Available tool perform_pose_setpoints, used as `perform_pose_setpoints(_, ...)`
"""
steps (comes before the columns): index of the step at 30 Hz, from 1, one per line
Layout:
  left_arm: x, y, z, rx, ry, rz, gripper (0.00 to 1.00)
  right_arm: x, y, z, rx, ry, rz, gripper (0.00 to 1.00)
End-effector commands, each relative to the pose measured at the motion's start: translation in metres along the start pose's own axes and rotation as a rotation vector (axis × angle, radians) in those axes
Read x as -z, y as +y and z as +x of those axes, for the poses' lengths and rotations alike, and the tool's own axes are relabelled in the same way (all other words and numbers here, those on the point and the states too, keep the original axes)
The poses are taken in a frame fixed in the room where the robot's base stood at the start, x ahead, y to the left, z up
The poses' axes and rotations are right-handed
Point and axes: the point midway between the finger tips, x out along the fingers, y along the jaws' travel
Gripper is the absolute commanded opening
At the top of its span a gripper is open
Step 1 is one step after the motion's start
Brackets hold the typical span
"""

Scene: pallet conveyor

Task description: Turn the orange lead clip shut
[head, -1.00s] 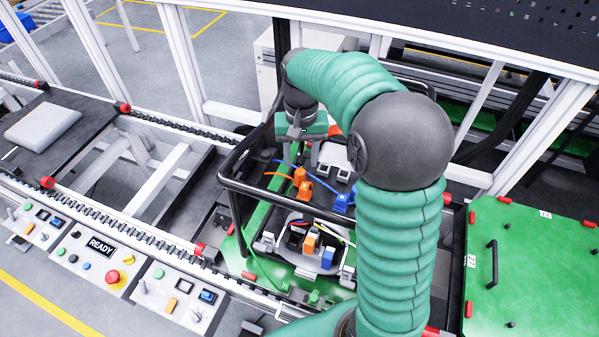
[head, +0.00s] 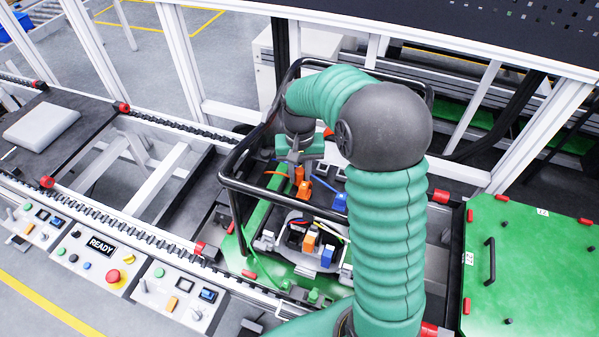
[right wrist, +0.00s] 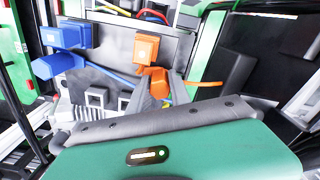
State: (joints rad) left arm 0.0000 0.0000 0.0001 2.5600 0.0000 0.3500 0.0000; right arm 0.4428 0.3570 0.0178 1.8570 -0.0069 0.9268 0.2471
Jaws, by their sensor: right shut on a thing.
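The orange lead clip (head: 304,189) sits inside the black frame on the green pallet. In the right wrist view the orange clip (right wrist: 155,80) is between the fingertips, just below a square orange block (right wrist: 146,48). An orange lead runs off to its right. My right gripper (head: 297,176) has come down from above onto the clip. In the right wrist view its fingers (right wrist: 156,88) are shut on the clip, and they hide part of it. Whether the clip is turned is hard to tell. My left gripper is not in view.
A blue clip (right wrist: 57,66) and a blue block (right wrist: 75,33) are close beside the orange ones. The black tube frame (head: 238,215) surrounds the work area. A control panel with a READY display (head: 101,245) is at the left. A green plate (head: 530,265) lies at the right.

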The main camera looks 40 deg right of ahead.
Motion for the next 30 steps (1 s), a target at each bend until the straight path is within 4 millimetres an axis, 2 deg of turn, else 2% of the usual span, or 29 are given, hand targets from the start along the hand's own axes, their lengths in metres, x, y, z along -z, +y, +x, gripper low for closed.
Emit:
perform_pose_setpoints(6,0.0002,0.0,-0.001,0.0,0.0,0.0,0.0,-0.0002,0.0001,-0.0006,0.0,-0.001,-0.008,0.0)
perform_pose_setpoints(12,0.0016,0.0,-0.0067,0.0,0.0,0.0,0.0,0.0003,0.0003,-0.0004,-0.001,0.0,-0.115,0.0)
perform_pose_setpoints(18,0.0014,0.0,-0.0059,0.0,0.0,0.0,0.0,0.0004,0.0003,0.0001,-0.001,0.0,-0.116,0.0)
perform_pose_setpoints(19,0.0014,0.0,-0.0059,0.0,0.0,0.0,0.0,0.0004,0.0003,0.0001,-0.001,0.0,-0.116,0.26)
perform_pose_setpoints(23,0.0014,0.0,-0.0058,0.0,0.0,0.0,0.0,0.0004,0.0002,0.0001,-0.001,0.0,-0.116,0.43)
perform_pose_setpoints(30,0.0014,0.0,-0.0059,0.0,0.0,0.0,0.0,0.0004,0.0002,0.0,-0.001,0.0,-0.115,0.45)
